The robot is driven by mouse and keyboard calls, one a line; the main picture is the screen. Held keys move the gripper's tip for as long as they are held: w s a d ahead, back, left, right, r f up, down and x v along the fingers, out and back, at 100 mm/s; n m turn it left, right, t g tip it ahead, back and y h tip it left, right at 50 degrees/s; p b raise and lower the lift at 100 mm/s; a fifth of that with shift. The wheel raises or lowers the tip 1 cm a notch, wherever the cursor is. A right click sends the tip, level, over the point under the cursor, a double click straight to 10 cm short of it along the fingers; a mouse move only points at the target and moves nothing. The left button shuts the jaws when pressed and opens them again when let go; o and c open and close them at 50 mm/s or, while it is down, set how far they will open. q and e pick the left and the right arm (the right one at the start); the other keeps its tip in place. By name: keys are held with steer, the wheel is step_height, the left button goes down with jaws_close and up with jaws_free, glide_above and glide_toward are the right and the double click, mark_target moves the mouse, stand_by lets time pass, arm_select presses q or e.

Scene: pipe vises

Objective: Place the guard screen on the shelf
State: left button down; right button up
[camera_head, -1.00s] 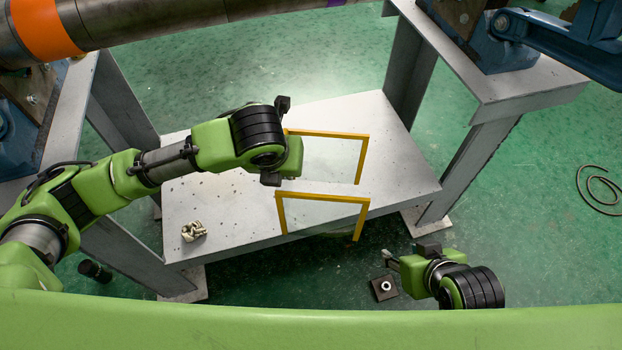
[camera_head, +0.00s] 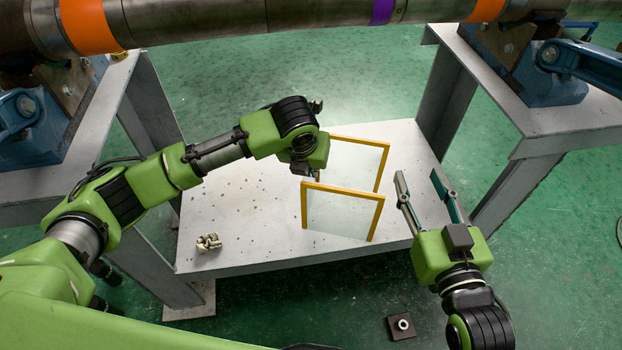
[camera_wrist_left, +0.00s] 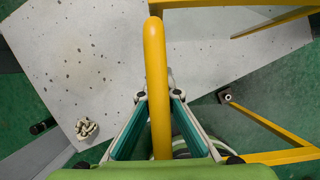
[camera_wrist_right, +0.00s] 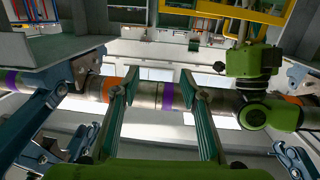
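The guard screen has two clear panels in yellow frames (camera_head: 343,190). It stands upright over the right part of the grey speckled shelf (camera_head: 235,205). Its lower edge lines up near the shelf's front edge; I cannot tell whether it touches the surface. My left gripper (camera_head: 312,168) is at the screen's left end. In the left wrist view, its fingers are closed around a yellow bar of the screen (camera_wrist_left: 156,60). My right gripper (camera_head: 421,180) is open and empty, to the right of the screen, its fingers pointing away over the shelf's right front corner.
A pale knotted lump (camera_head: 208,242) lies on the shelf's front left. Grey stands with blue vises (camera_head: 555,75) flank the shelf, and a thick pipe (camera_head: 290,18) runs across above. A dark block with a nut (camera_head: 401,326) lies on the green floor. The shelf's left half is mostly clear.

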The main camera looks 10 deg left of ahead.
arm_select(q)
steer(key=w+b+x, duration=0.1)
steer(key=b+x, duration=0.2)
steer(key=x, duration=0.5)
steer(key=shift+a, duration=0.4)
arm_select(e)
steer(key=s+r+t+y, duration=0.1)
steer(key=s+r+t, duration=0.2)
steer(key=r, duration=0.5)
steer(key=s+r+t+y, duration=0.2)
steer(key=s+r+t, duration=0.1)
steer(key=r+t, duration=0.3)
step_height(320, 180, up, 3)
steer(key=shift+a+f+y, duration=0.1)
steer(key=shift+a+y, duration=0.15)
steer(key=shift+y, duration=0.05)
arm_select(q)
steer(key=c, duration=2.6)
jaws_free()
steer(key=shift+s+f, duration=0.1)
steer(key=shift+f, duration=0.1)
steer(key=o, duration=0.3)
steer(key=shift+r, duration=0.1)
arm_select(e)
steer(key=shift+f, duration=0.1)
